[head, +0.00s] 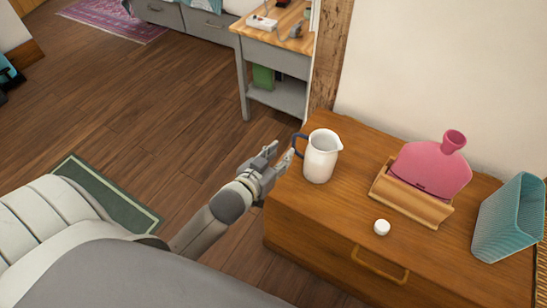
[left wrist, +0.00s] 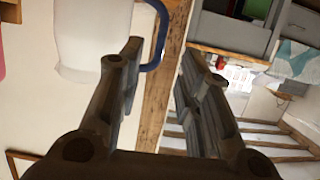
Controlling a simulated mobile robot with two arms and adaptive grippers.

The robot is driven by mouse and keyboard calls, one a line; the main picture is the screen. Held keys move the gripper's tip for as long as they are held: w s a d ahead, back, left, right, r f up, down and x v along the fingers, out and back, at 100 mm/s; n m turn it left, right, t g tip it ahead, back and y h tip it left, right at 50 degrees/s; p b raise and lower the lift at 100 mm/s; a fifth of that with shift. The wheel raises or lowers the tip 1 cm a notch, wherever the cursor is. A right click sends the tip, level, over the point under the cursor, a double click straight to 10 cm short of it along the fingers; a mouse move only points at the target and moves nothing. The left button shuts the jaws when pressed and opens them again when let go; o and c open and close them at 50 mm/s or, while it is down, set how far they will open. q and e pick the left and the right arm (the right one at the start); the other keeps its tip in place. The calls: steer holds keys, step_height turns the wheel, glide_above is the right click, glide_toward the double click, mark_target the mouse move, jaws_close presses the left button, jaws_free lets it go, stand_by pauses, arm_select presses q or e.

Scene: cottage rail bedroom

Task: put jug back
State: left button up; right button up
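The white jug (head: 320,157) with a dark blue handle (head: 296,146) stands upright on the wooden chest of drawers, near its left end. My left gripper (head: 280,150) is open at the chest's left edge, its fingers pointing at the handle. In the left wrist view the jug's white body (left wrist: 90,40) is at the upper left, and the blue handle (left wrist: 160,40) appears between the lines of the two open fingers (left wrist: 163,55). I cannot tell whether the handle is between the fingertips or just beyond them. Nothing is gripped. My right gripper is not in view.
On the chest (head: 290,215) stand a pink vase-like item (head: 432,170) in a wooden holder (head: 410,197), a small white round item (head: 382,227) and a teal ribbed container (head: 508,218). A wooden post (head: 328,60) and a grey side table (head: 275,60) are behind. Floor at left is mostly clear.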

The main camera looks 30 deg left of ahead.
arm_select(q)
steer(key=shift+v, duration=1.4)
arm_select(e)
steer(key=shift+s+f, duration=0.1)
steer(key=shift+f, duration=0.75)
